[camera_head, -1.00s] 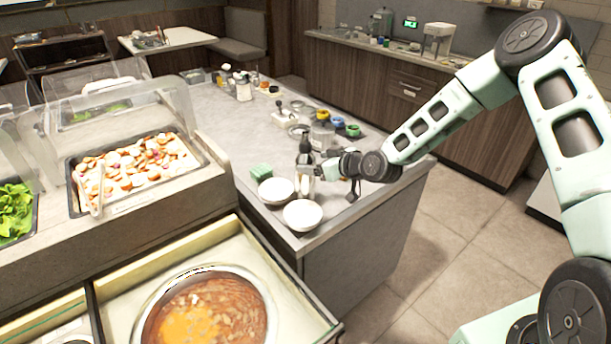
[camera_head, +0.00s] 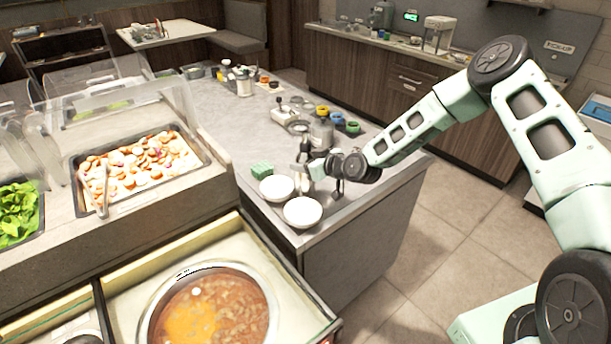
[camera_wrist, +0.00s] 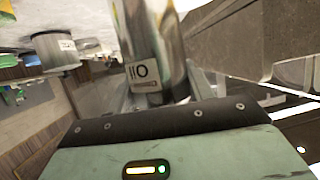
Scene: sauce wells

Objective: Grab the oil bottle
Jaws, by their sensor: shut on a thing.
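The oil bottle (camera_wrist: 165,45) fills the middle of the wrist view, a shiny glassy bottle with a pale label that appears to read OIL, upside down there. My gripper (camera_wrist: 155,85) is shut on it, one finger on each side. In the head view my gripper (camera_head: 317,169) is at the near end of the grey counter, around the bottle (camera_head: 304,149), whose dark top shows. The lower part is partly hidden by my gripper. I cannot tell whether its base touches the counter.
Two white bowls (camera_head: 302,212) (camera_head: 276,187) stand close in front on the counter (camera_head: 218,118). A green block (camera_head: 262,170) is to the left. A grey metal container (camera_head: 321,133) and several small colored cups are just behind. The counter's right edge is close to my gripper.

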